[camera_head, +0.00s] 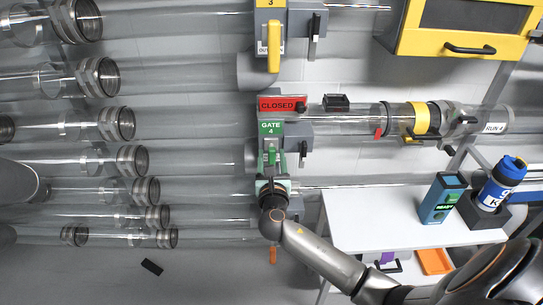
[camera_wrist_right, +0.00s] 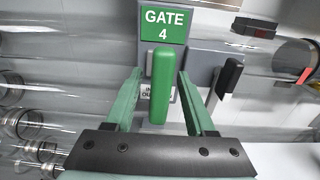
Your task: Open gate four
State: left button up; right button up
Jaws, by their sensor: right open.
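Gate four carries a green "GATE 4" sign (camera_head: 270,128), which also shows in the right wrist view (camera_wrist_right: 163,22). A red "CLOSED" sign (camera_head: 282,104) sits just above it. In the right wrist view the gate's green upright handle (camera_wrist_right: 161,95) stands between the two fingers of my right gripper (camera_wrist_right: 160,76), with a gap on each side. The right gripper is open and holds nothing. In the head view the right gripper (camera_head: 273,158) is just below the sign and partly covers the handle. My left gripper is not in view.
A yellow-handled gate (camera_head: 274,46) is above, and an orange handle (camera_head: 272,255) hangs below my wrist. A clear tube marked RUN 4 (camera_head: 495,128) runs right. Several clear tubes fill the left. A white table (camera_head: 385,220) holds a blue device (camera_head: 441,198) and a blue bottle (camera_head: 502,184).

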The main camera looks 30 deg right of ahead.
jog(key=shift+w+d, duration=0.3)
jog(key=shift+w, duration=0.1)
grip_shut()
jog(key=shift+s+a, duration=0.1)
dwell(1.2)
